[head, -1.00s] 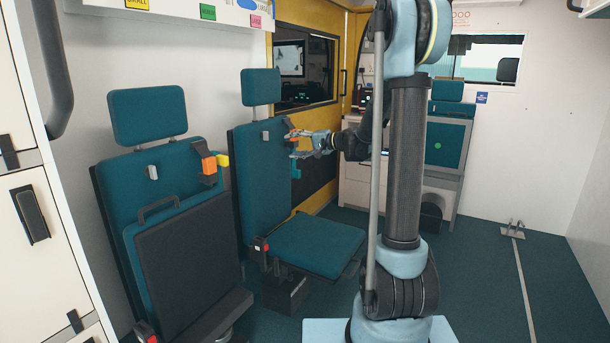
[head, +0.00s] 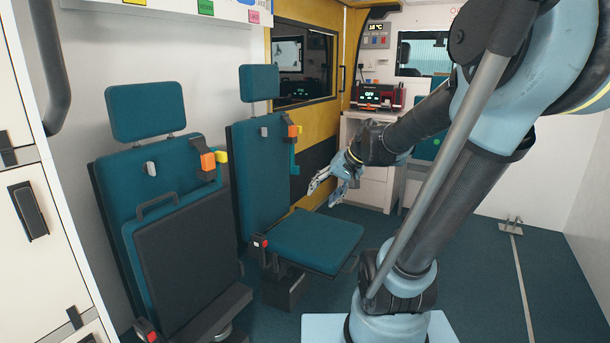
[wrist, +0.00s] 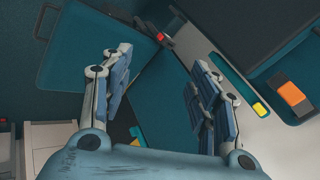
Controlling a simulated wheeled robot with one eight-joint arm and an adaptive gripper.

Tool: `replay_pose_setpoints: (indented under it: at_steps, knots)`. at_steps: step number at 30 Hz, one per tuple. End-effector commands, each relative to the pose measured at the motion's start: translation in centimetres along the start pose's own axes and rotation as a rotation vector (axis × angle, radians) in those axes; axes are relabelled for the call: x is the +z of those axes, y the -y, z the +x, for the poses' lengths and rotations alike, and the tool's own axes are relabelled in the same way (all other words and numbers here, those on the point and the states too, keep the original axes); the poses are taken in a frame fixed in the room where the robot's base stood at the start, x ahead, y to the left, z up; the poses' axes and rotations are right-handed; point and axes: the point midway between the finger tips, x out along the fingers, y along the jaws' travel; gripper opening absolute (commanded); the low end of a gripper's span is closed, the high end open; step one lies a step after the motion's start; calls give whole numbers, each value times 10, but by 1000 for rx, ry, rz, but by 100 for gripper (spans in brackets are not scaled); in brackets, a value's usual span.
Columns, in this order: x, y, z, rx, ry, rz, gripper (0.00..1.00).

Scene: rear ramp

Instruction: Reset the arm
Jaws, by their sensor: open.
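My gripper (head: 328,190) is open and empty in the head view, a little above and to the right of the unfolded seat (head: 305,243) of the farther teal chair, apart from it. My arm leans to the right from its base and bends back left and down toward the gripper. In the wrist view, the two fingers of my gripper (wrist: 160,85) are spread apart with nothing between them. Teal chair surfaces show beyond them.
The nearer teal chair (head: 165,200) has its seat folded up. A red device (head: 378,97) stands on the white cabinet (head: 370,188) at the back.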

Motion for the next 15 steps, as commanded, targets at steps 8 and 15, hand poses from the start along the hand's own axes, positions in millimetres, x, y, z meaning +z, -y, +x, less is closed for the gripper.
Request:
replay_pose_setpoints:
  at_steps: [8, 15]
  knots:
    - [74, -60, -14, 210, 52, -65, 55]
    - [129, -114, -25, 391, 96, -111, 55]
